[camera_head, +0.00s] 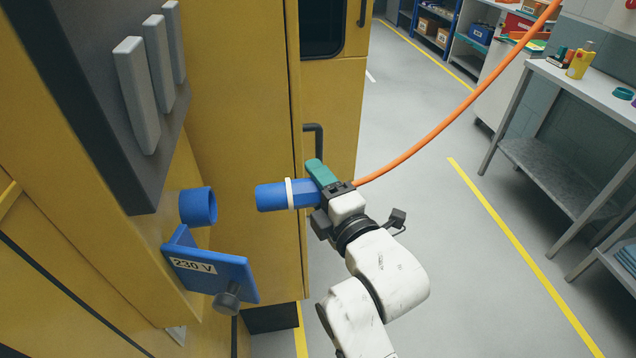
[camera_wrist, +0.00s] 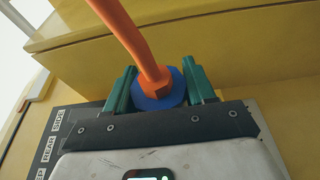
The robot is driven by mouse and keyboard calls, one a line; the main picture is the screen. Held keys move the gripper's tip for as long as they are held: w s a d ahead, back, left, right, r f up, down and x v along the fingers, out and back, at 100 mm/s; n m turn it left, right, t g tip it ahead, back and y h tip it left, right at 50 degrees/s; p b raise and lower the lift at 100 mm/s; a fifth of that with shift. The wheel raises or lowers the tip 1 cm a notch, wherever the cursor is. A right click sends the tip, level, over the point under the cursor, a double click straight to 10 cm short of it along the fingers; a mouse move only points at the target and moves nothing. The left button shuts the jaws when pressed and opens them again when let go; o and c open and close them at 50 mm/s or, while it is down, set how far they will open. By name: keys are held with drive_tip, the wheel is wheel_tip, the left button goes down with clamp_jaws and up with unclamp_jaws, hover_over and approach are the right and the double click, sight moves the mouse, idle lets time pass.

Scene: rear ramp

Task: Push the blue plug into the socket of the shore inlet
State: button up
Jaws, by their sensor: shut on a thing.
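The blue plug (camera_head: 272,196) with a white ring lies roughly level in my gripper (camera_head: 316,182), its free end pointing left. An orange cable runs from its back. In the wrist view, the green fingers of my gripper (camera_wrist: 165,88) are shut on both sides of the plug (camera_wrist: 160,100), and the cable hides part of it. The shore inlet's round blue socket (camera_head: 199,206) stands out from the yellow wall, left of the plug and slightly lower. A clear gap separates them in the head view. Its blue flap (camera_head: 210,272), marked 230 V, hangs open below.
The yellow vehicle body (camera_head: 240,120) fills the left side. A dark panel with grey bars (camera_head: 142,92) is above the socket. The orange cable (camera_head: 440,125) rises to the upper right. A workbench (camera_head: 590,85) stands at right; the floor between is clear.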

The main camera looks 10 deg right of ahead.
sight(285, 189)
drive_tip(key=shift+s+r, duration=0.1)
drive_tip(key=shift+s, duration=0.05)
drive_tip(key=shift+a, duration=0.65)
drive_tip(key=shift+a+b, duration=0.95)
drive_tip(key=shift+a, duration=1.25)
drive_tip(key=shift+p, duration=0.65)
drive_tip(key=shift+a+b, duration=1.5)
drive_tip(key=shift+a, duration=1.35)
drive_tip(key=o, duration=1.4)
drive_tip(key=shift+c, duration=0.2)
drive_tip(key=shift+d, duration=0.1)
